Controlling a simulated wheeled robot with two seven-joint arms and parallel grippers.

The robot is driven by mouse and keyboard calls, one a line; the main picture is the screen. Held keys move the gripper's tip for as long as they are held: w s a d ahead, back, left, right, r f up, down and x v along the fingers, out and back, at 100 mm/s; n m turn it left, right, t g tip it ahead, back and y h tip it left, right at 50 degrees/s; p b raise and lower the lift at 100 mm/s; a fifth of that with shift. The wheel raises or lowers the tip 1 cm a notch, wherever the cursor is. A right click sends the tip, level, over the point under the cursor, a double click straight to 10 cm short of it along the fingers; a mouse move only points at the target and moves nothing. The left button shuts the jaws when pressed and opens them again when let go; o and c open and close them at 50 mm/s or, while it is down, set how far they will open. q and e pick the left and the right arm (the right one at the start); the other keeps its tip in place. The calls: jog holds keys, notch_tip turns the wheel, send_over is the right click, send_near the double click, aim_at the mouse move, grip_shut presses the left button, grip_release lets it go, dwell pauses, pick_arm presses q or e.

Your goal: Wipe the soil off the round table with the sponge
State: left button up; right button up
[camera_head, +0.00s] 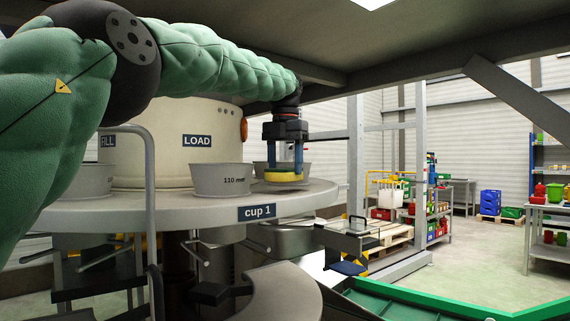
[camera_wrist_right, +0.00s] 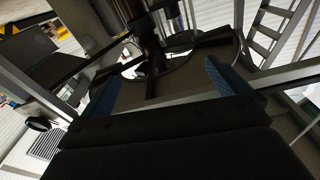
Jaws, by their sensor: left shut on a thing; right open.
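The round table (camera_head: 180,203) is a grey disc with a "cup 1" label on its rim, in the head view. My left gripper (camera_head: 284,172) comes down from above at its right part and is shut on a yellow sponge (camera_head: 284,175). The sponge is at the table top, close to the right edge; I cannot tell whether it presses on the surface. I cannot make out soil around it. My right gripper (camera_wrist_right: 165,85) shows in the right wrist view with its two blue fingers wide apart and nothing between them.
A grey cup marked 110 mm (camera_head: 222,180) stands just left of the sponge, and another cup (camera_head: 92,179) stands farther left. A cream drum labelled LOAD (camera_head: 165,140) rises at the table's middle. A grey rail (camera_head: 149,200) stands in front. A green-edged bin (camera_head: 420,302) is at lower right.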

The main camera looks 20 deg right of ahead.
pick_arm(q)
jog(key=shift+f, duration=0.2)
jog(key=shift+f+b, duration=0.35)
jog(key=shift+b, duration=0.15)
pick_arm(e)
notch_tip(320, 180, up, 13)
jog(key=t+y, duration=0.1)
jog(key=t, duration=0.3)
jog(key=shift+w+d+t, duration=0.3)
jog(key=shift+d, duration=0.05)
jog(key=shift+s+f, duration=0.15)
jog(key=shift+f, duration=0.15)
jog(key=shift+s+f, duration=0.1)
jog(key=shift+f, duration=0.05)
pick_arm(q)
jog(key=shift+f+b, duration=1)
pick_arm(e)
jog(key=shift+f, duration=0.85)
pick_arm(q)
jog(key=shift+r, duration=0.15)
pick_arm(e)
jog(key=shift+r, duration=0.2)
